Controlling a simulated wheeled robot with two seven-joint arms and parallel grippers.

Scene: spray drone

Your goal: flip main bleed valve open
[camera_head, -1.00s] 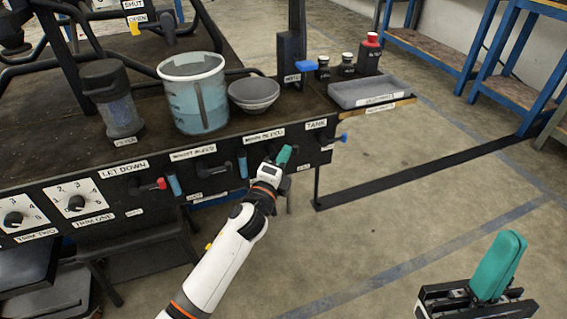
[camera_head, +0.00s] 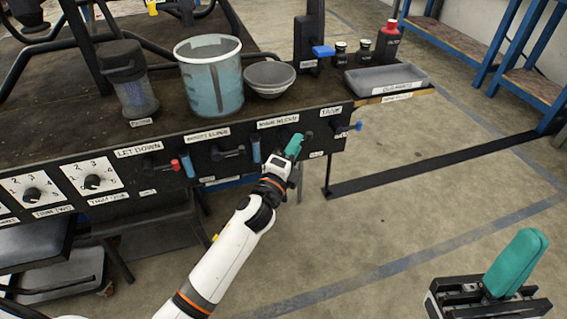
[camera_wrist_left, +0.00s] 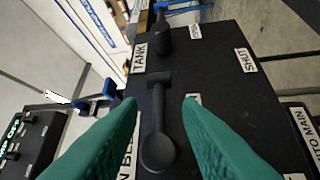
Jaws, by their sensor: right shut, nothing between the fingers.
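The main bleed valve's label (camera_head: 278,121) is on the black front panel in the head view. Its lever is mostly hidden there behind my left gripper (camera_head: 295,145). In the left wrist view, a black lever with a rounded end (camera_wrist_left: 158,152) lies between the two green fingers of my left gripper (camera_wrist_left: 160,102). The fingers are apart, one on each side of the lever; I cannot tell whether either touches it. A "SHUT" label (camera_wrist_left: 245,61) is at the upper right there. My right gripper (camera_head: 518,258) is shut and empty, low at the right, away from the panel.
Left of my gripper are a blue handle (camera_head: 256,150), a red-ended lever (camera_head: 174,165) and trim dials (camera_head: 92,181). A bucket (camera_head: 212,80), bowl (camera_head: 270,78) and tray (camera_head: 387,79) stand on the bench. Right of it is open floor.

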